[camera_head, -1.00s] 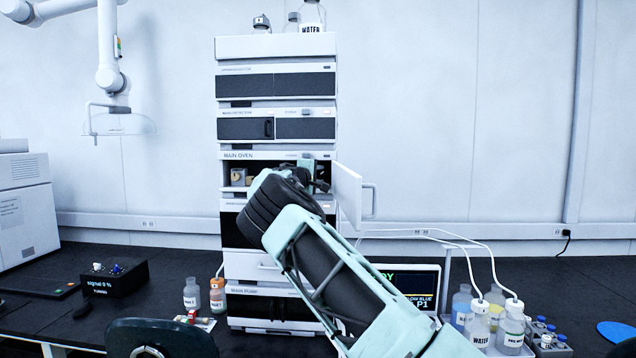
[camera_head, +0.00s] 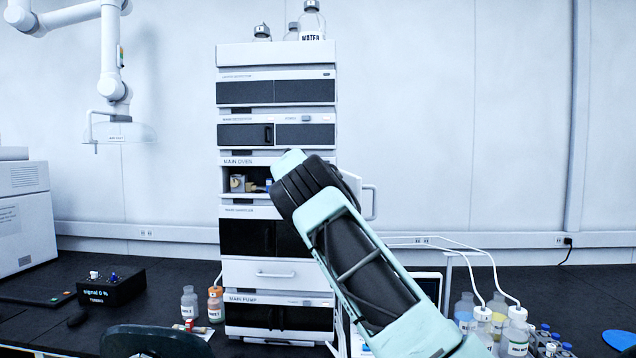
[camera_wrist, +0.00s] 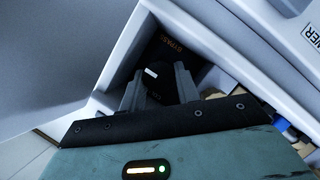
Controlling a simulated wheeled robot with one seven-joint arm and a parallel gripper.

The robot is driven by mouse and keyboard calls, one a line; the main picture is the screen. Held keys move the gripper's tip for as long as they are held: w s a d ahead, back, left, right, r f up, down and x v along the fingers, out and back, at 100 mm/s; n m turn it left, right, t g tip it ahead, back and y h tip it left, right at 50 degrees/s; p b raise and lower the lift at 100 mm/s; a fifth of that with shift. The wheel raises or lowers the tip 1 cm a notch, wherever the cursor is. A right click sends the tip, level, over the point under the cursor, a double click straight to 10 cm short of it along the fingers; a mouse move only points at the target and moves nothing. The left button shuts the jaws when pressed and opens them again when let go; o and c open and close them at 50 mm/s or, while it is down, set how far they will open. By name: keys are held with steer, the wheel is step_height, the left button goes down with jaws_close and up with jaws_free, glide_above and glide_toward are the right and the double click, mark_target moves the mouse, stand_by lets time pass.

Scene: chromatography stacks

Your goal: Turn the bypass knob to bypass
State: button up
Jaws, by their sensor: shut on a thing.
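In the wrist view a black knob (camera_wrist: 153,71) with a short white mark sits in a dark recess. The label BYPASS (camera_wrist: 173,47) is printed above and right of it; another label below it is partly hidden. My gripper (camera_wrist: 158,84) has one finger on each side of the knob and is shut on it. The white mark lies between the fingers, and I cannot tell exactly which label it points at. In the head view my arm covers the gripper and knob at the right of the open MAIN OVEN bay (camera_head: 227,180).
The open oven door (camera_head: 370,203) stands right of my arm. A grey panel edge (camera_wrist: 112,62) runs close along the recess. Bottles (camera_head: 189,303) stand left of the stack, and more bottles (camera_head: 482,325) with tubing stand at right.

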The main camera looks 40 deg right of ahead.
steer(key=shift+f, duration=0.15)
stand_by(0.3)
steer(key=o, duration=0.7)
steer(key=b+v, duration=0.7)
steer(key=v, duration=1)
steer(key=shift+r, duration=0.35)
steer(key=shift+s+a, duration=0.1)
